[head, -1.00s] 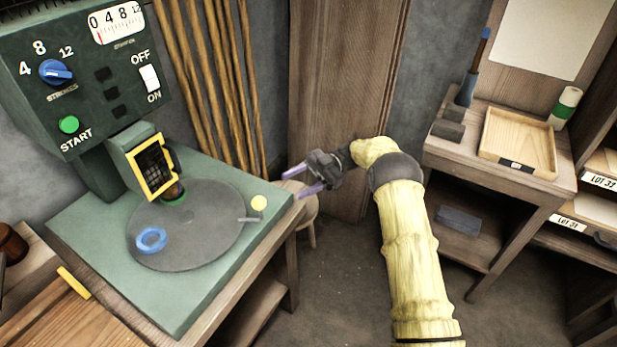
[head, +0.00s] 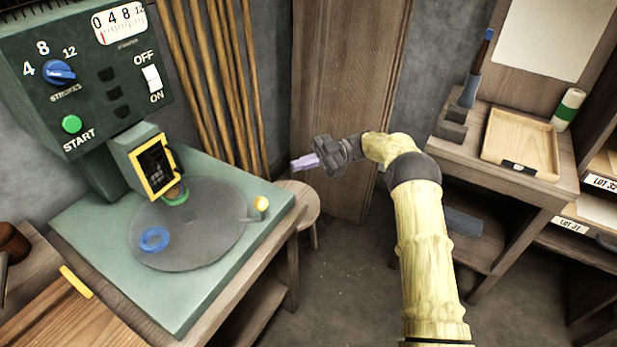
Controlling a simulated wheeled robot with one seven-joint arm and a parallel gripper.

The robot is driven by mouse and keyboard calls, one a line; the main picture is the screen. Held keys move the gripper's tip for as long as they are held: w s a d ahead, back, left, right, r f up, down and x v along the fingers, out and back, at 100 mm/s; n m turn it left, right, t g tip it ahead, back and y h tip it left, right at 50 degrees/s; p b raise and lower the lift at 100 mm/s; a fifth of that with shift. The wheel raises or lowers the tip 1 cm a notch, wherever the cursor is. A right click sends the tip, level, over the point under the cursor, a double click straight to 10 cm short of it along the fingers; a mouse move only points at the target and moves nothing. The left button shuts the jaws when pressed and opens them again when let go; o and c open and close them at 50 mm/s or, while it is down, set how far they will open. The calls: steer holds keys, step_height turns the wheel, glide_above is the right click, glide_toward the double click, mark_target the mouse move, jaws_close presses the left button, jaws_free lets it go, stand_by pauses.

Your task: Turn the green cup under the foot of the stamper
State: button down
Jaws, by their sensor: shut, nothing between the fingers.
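The stamper (head: 85,85) is a dark green machine at the left, with a yellow-framed guard (head: 153,167) in front of its foot, which is mostly hidden. A round grey turntable (head: 195,235) lies on its green bed. The green cup (head: 176,197) shows as a green ring at the turntable's back edge, beside and partly behind the guard; I cannot tell if it is exactly under the foot. A blue ring-like cup (head: 154,240) sits at the turntable's front left. My gripper (head: 303,162) is shut and empty, right of the machine bed.
A round wooden stool (head: 300,205) stands below my gripper. Tall wooden rods (head: 210,90) lean on the wall behind the stamper. A side table at the right holds a wooden tray (head: 520,145), a blue-handled tool and a green-and-white roll (head: 568,108). The floor between is clear.

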steer(key=w+r+m+t+y, duration=0.1)
steer(key=w+r+m+t, duration=0.85)
steer(key=t, duration=0.65)
steer(key=s+d+f+m+t+h, duration=0.1)
steer(key=s+d+m+t+h, duration=0.3)
steer(key=d+m+h, duration=0.6)
steer(key=s+d+f+m+g+h, duration=0.2)
steer(key=s+d+f, duration=0.1)
steer(key=s, duration=0.7)
steer(key=s+d+f+m+g+h, duration=0.2)
steer(key=s+d, duration=0.3)
steer(key=s, duration=0.6)
steer(key=s+d+f+m+g+h, duration=0.2)
steer(key=s+d+f+m+g, duration=0.1)
steer(key=s, duration=0.8)
steer(key=shift+d+f+m+g+h, duration=0.35)
steer(key=shift+d+f+g, duration=0.15)
steer(key=shift+d+f, duration=0.45)
steer(key=shift+d+r, duration=0.15)
